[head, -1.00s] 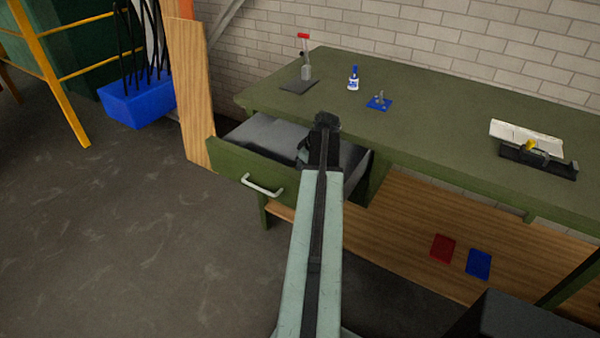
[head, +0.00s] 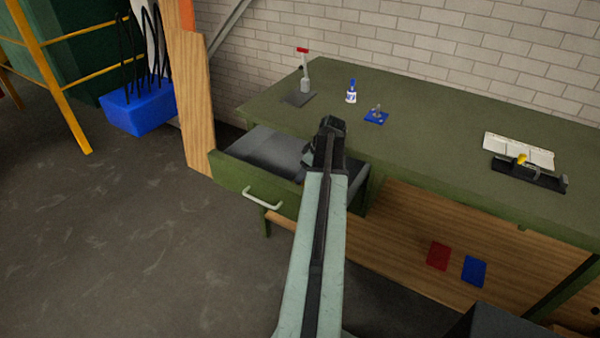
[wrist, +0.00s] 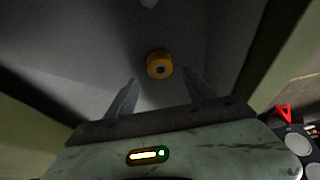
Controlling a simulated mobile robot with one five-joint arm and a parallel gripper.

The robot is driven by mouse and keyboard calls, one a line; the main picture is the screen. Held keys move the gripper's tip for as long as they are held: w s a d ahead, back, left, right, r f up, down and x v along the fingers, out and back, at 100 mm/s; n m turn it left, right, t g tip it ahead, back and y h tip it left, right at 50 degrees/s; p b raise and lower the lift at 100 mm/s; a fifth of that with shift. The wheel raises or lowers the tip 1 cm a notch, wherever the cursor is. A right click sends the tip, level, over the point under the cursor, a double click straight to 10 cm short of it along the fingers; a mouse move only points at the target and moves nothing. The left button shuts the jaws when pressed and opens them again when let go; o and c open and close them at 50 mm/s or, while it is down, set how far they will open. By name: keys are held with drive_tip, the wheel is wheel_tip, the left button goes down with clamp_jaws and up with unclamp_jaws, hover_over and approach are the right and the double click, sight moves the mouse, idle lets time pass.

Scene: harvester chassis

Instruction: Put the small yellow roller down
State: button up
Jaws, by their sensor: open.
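The small yellow roller (wrist: 160,65) shows in the wrist view with a dark hole in its face. It appears to lie on the grey floor of the open drawer (wrist: 95,60), just beyond my fingertips. My gripper (wrist: 160,77) is open, with one finger to each side below the roller and clear space around it. In the head view my arm reaches to the open green drawer (head: 247,184); the fingers and the roller are hidden there by the arm.
The green workbench top (head: 430,145) holds a red-topped tool (head: 304,84), a white-and-blue bottle (head: 351,93), a blue plate (head: 376,117) and a black fixture (head: 530,177). A wooden board (head: 192,105) stands left of the drawer. The drawer walls flank my gripper closely.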

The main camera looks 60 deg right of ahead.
drive_tip(key=p+v, duration=0.4)
drive_tip(key=v, duration=0.2)
drive_tip(key=shift+r, duration=0.2)
drive_tip(key=shift+s, duration=0.1)
idle(0.9)
